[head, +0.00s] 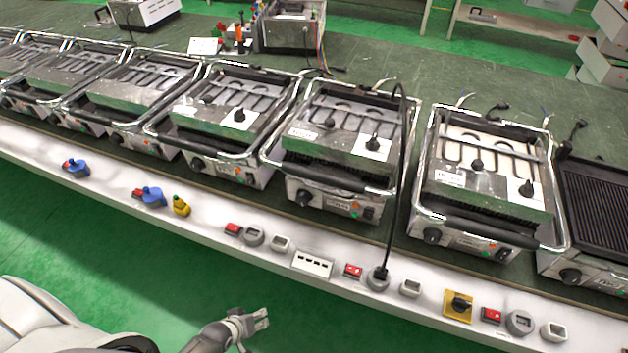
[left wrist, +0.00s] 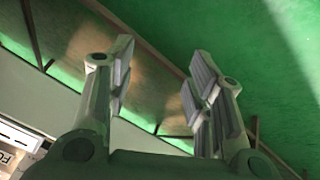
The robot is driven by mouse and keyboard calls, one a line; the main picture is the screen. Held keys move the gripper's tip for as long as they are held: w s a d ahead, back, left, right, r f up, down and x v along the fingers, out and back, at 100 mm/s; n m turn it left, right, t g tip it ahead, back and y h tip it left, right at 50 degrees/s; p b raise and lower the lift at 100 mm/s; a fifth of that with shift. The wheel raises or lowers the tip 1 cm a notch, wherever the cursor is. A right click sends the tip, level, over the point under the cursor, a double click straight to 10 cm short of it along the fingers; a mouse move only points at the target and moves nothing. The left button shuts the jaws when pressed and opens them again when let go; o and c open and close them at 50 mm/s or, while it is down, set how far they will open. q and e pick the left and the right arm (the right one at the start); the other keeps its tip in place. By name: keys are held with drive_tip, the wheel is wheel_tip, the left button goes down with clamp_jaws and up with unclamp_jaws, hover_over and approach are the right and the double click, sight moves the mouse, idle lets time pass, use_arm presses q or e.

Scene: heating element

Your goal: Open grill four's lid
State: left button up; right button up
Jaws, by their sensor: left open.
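Several silver grills stand in a row on the long bench, and I cannot tell which one is grill four. One grill (head: 340,150) near the middle has its lid down, with heating element loops, two black knobs and a dark front handle bar. The grill (head: 485,180) to its right and the grill (head: 225,120) to its left look alike, lids down too. My left gripper (head: 258,320) is low in front of the bench, apart from every grill. In the left wrist view its two fingers (left wrist: 160,85) are spread with nothing between them. My right gripper is out of view.
The white bench front ledge (head: 330,290) carries red switches, sockets and a yellow rotary switch (head: 458,305). A black cable (head: 398,180) rises from a plug on the ledge past the middle grill. A ribbed dark grill plate (head: 600,190) lies at far right. Green floor is clear in front.

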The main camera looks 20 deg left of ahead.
use_arm(q)
drive_tip(key=w+r+n+t+b, duration=0.1)
drive_tip(key=w+r+n+t, duration=0.15)
drive_tip(key=w+r, duration=0.6)
drive_tip(key=n+t+h+b, duration=0.4)
drive_tip(key=n+t+h, duration=0.2)
approach(315, 179)
drive_tip(key=w, duration=0.2)
drive_tip(key=shift+g, duration=0.25)
drive_tip(key=x, duration=0.6)
drive_tip(key=p+x, duration=0.1)
drive_tip(key=x, duration=0.2)
drive_tip(key=shift+w+d+f, duration=0.15)
drive_tip(key=shift+d+f, duration=0.05)
drive_tip(key=shift+d, duration=0.25)
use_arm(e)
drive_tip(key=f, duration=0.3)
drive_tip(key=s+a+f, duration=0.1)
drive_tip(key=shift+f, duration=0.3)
use_arm(q)
drive_tip(key=shift+c, duration=0.2)
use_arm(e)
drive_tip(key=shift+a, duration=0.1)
use_arm(q)
clamp_jaws()
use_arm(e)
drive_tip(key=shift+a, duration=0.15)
